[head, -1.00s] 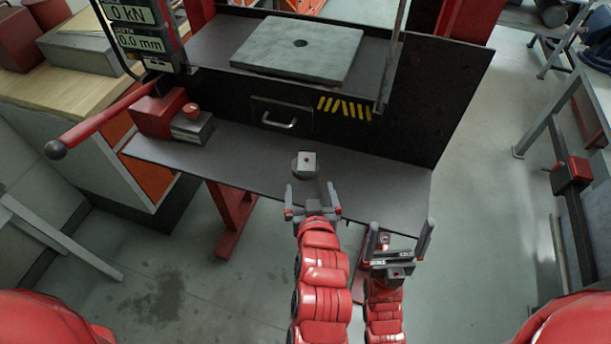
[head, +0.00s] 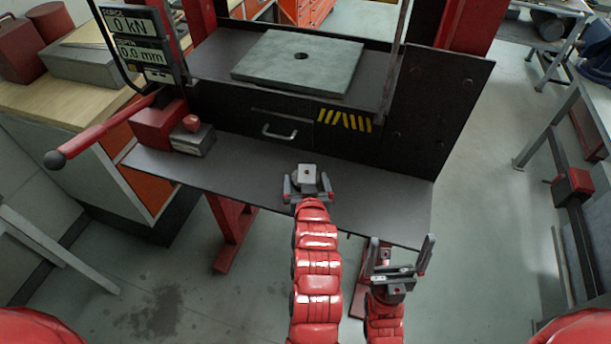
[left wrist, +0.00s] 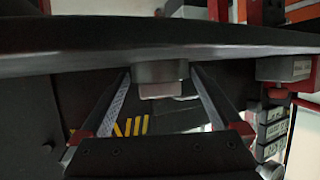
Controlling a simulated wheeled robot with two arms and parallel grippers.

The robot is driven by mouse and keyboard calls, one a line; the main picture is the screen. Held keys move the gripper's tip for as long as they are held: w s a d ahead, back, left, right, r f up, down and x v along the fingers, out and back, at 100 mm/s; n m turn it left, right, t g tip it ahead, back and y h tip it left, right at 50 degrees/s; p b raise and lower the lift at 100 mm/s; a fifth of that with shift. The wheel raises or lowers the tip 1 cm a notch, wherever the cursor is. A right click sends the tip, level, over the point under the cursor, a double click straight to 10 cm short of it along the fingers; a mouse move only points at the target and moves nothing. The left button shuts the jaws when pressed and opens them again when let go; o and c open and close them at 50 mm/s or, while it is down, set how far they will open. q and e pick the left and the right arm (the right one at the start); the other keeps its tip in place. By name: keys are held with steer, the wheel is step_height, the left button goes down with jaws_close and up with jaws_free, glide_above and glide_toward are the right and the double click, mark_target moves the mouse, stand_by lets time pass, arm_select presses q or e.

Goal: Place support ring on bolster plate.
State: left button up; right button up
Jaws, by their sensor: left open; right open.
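A grey round piece, apparently the support ring (head: 300,188), stands on the press's lower shelf with a paler square block on top. It also shows in the left wrist view as a grey cylinder (left wrist: 160,71). My left gripper (head: 307,181) is open at the shelf's front, its fingers on either side of the round piece. I cannot tell whether they touch it. The bolster plate (head: 275,65), a flat grey-green slab with a central hole, lies bare on the press bed above. My right gripper (head: 402,242) is open and empty in front of the shelf's right part.
The shelf (head: 245,178) has free room on both sides of the ring. A red pump (head: 158,128) with a long red lever (head: 100,135) stands at its left. A drawer front with a handle (head: 280,133) rises behind. A dark side panel (head: 440,110) bounds the right.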

arm_select(q)
steer(key=shift+w+f, duration=0.1)
steer(key=shift+w, duration=0.1)
jaws_close()
stand_by(0.4)
